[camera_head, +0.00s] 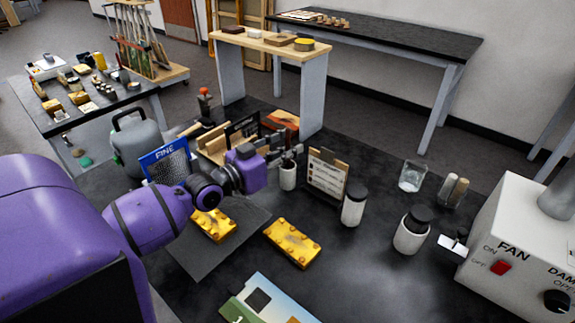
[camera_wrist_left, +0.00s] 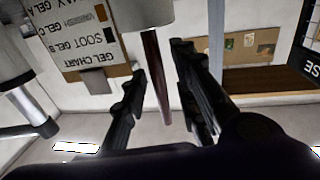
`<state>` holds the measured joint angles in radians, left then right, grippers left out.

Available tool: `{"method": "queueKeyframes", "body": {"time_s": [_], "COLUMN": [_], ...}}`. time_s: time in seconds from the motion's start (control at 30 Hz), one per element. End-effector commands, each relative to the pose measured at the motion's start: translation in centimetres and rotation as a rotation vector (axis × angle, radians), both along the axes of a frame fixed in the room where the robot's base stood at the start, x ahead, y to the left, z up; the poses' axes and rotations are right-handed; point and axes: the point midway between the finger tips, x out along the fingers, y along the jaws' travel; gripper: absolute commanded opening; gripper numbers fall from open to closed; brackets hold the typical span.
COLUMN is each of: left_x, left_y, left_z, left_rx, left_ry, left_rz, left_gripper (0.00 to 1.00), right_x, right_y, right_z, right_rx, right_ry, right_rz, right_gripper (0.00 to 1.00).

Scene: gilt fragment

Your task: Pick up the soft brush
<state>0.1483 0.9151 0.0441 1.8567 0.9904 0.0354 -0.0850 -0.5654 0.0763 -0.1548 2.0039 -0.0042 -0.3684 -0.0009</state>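A thin dark reddish-brown handle (camera_wrist_left: 155,75), likely the soft brush's, sticks out of a pale cup (camera_wrist_left: 143,14) in the left wrist view, which looks upside down. The cup (camera_head: 288,176) stands on the black bench in the head view. The handle is hard to make out there. My left gripper (camera_head: 290,150) is just above and behind the cup. In the left wrist view my left gripper (camera_wrist_left: 162,95) is open, one finger on each side of the handle. A gap shows on the right; contact on the left is unclear. The brush's bristles are hidden. My right gripper is out of view.
A chart board (camera_head: 327,176) and a black-lidded jar (camera_head: 353,206) stand right of the cup. A wooden box (camera_head: 215,146) and blue FINE packet (camera_head: 167,162) are to the left. Yellow fragments (camera_head: 292,243) lie in front. The fan unit (camera_head: 520,245) is far right.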

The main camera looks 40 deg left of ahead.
Motion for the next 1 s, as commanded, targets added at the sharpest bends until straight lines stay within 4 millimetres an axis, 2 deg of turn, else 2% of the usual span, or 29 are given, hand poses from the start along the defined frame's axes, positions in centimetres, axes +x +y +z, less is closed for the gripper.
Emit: {"method": "queueKeyframes", "body": {"time_s": [0.03,0.17,0.6,0.73,1.0], "left_x": [0.0,0.0,0.0,0.0,0.0], "left_y": [0.0,0.0,0.0,0.0,0.0], "left_z": [0.0,0.0,0.5,2.4,7.8], "left_rx": [0.0,0.0,0.0,0.0,0.001], "left_ry": [0.0,-0.001,-0.002,-0.007,-0.006], "left_rz": [0.0,0.0,0.0,-0.001,0.0], "left_gripper": [0.16,0.0,0.0,0.0,0.0], "right_x": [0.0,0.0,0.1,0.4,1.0], "right_y": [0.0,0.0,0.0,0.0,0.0], "right_z": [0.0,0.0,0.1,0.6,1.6], "right_rx": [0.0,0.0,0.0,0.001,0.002], "right_ry": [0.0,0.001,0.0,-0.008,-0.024], "right_rz": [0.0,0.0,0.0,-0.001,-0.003], "right_gripper": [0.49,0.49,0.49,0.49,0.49]}}
